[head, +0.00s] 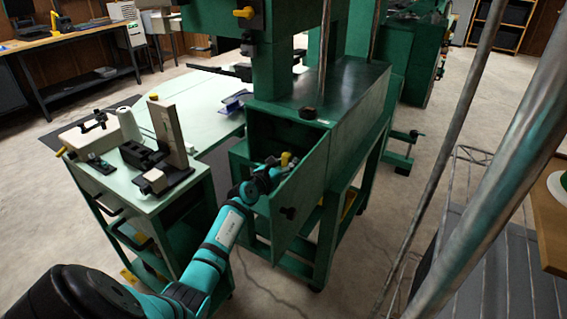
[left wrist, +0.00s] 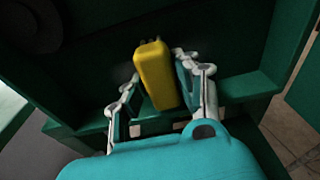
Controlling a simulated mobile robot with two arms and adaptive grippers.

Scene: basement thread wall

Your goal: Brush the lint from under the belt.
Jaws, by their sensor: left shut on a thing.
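My left gripper (head: 277,168) reaches into the open lower cabinet of the green machine (head: 345,95). It is shut on a yellow brush (head: 285,158), which looks like a block. In the left wrist view the brush (left wrist: 155,74) sits between the two fingers of the gripper (left wrist: 160,90), with small dark tips at its far end. A dark round shape, perhaps a wheel (left wrist: 35,25), shows at upper left there. I cannot make out the belt or any lint in the dark interior. My right gripper is not in view.
The cabinet door (head: 299,195) stands open just right of my left gripper. A pale-topped bench (head: 205,95) with a sewing machine or similar device (head: 172,135) stands to the left. A metal pole (head: 500,150) crosses the right side. Concrete floor is open at the back left.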

